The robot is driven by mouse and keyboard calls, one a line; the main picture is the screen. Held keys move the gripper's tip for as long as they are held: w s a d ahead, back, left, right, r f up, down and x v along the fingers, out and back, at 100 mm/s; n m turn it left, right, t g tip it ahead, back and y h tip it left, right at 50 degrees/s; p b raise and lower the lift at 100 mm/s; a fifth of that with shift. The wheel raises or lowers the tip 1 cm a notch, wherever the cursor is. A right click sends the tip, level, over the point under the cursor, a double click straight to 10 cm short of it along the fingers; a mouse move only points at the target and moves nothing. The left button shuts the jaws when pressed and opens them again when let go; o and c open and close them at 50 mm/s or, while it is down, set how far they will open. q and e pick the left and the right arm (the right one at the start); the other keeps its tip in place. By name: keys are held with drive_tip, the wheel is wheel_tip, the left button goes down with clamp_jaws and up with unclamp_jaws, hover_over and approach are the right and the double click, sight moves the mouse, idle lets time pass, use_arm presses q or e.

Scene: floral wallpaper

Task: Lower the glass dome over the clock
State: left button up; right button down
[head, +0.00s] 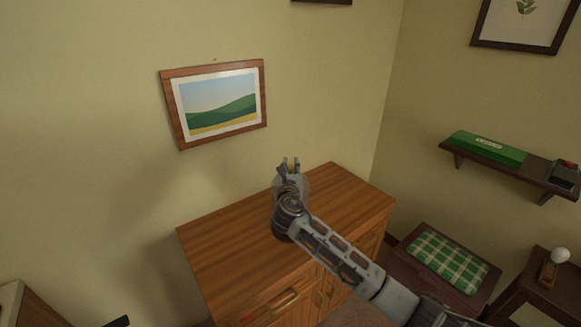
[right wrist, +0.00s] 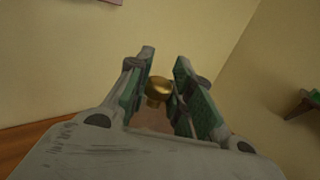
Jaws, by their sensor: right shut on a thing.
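My right gripper (head: 291,165) is above the back of the wooden cabinet, near the wall. In the right wrist view, the right gripper (right wrist: 165,85) is shut on a round brass knob (right wrist: 157,89) between its green-padded fingers. The knob looks like the handle of the glass dome, but I cannot make out the glass in either view. The clock does not show; the arm and gripper hide part of the cabinet top. My left gripper is not in view.
The wooden cabinet (head: 225,257) has a bare visible top. A framed landscape (head: 217,103) hangs behind it.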

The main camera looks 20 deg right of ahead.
drive_tip(key=shift+f, duration=0.25)
idle(0.4)
drive_tip(key=shift+f, duration=0.65)
drive_tip(key=c, duration=1.2)
unclamp_jaws()
drive_tip(key=shift+f, duration=0.1)
drive_tip(key=shift+s, duration=0.1)
drive_tip(key=shift+v, duration=5.9)
